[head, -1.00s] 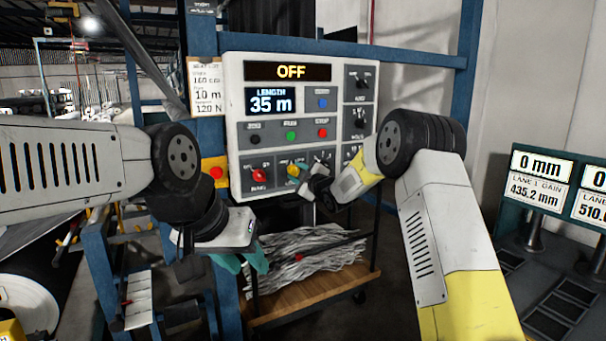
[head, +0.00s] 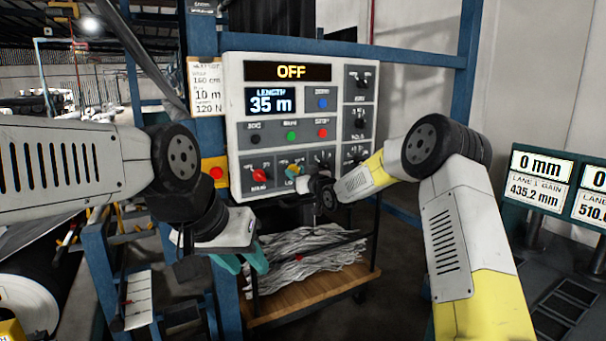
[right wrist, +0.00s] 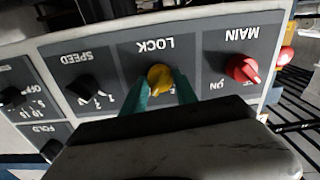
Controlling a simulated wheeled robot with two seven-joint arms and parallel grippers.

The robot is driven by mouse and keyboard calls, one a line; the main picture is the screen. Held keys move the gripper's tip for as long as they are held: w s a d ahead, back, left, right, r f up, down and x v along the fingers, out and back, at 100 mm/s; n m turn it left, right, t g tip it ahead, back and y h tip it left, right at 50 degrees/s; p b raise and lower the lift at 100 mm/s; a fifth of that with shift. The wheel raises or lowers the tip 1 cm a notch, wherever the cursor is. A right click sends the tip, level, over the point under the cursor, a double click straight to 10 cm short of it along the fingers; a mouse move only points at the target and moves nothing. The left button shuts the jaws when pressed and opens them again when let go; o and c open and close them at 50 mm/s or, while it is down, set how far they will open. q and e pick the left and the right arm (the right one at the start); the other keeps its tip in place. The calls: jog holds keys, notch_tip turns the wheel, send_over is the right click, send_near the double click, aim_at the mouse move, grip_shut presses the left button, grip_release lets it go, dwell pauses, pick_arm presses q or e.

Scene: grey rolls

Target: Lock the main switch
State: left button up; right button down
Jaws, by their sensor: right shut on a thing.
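The yellow LOCK knob (right wrist: 159,76) sits on the grey control panel and appears upside down in the right wrist view. My right gripper (right wrist: 162,86) has its teal fingers on either side of this knob and is shut on it. In the head view, my right gripper (head: 295,172) is at the panel's lower row and mostly hides the knob. The red MAIN switch (head: 261,174) is just left of it, and it also shows in the right wrist view (right wrist: 243,68). My left gripper (head: 243,262) is open and empty, below the panel and apart from it.
The panel's display (head: 290,72) reads OFF. A SPEED knob (right wrist: 83,88) is beside the LOCK knob. A yellow box with a red button (head: 215,173) is left of the panel. A wooden cart (head: 310,292) with grey strips stands below.

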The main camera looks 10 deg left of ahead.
jog(key=shift+f+m, duration=0.15)
jog(key=shift+m, duration=0.45)
jog(key=c, duration=1)
grip_release()
jog(key=shift+o, duration=0.2)
jog(key=v, duration=0.7)
jog(key=shift+s+d, duration=0.25)
jog(key=shift+s, duration=0.1)
